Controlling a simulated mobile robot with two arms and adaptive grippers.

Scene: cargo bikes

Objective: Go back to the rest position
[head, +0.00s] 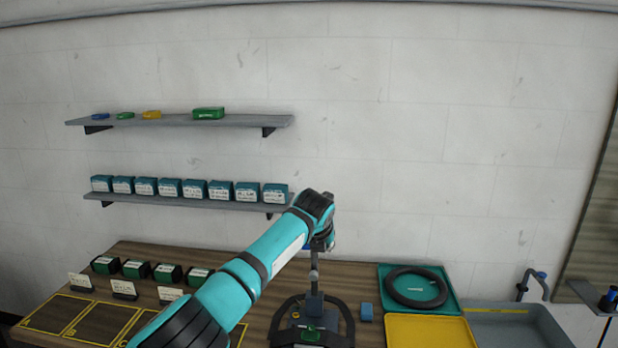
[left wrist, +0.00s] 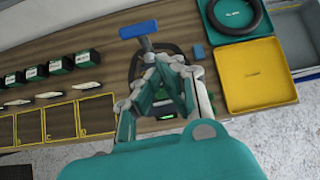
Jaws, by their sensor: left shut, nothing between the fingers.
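My left arm comes in from the lower left of the head view and reaches over the workbench (head: 240,285). Its wrist is bent down above a dark upright device (head: 314,300), and the fingers cannot be made out there. In the left wrist view my left gripper (left wrist: 168,64) is shut, its fingertips together with nothing between them. The device's blue crossbar (left wrist: 138,30) shows just beyond the fingertips. The fingers overlap the device's dark rounded frame in the picture, and I cannot tell whether they touch it. My right gripper is in neither view.
A green tray (head: 450,302) holds a black tyre ring (head: 417,287); a yellow tray (head: 420,332) and grey sink (head: 525,325) are beside it. A blue block (head: 366,312) lies near the device. Dark green boxes (head: 135,269) stand left.

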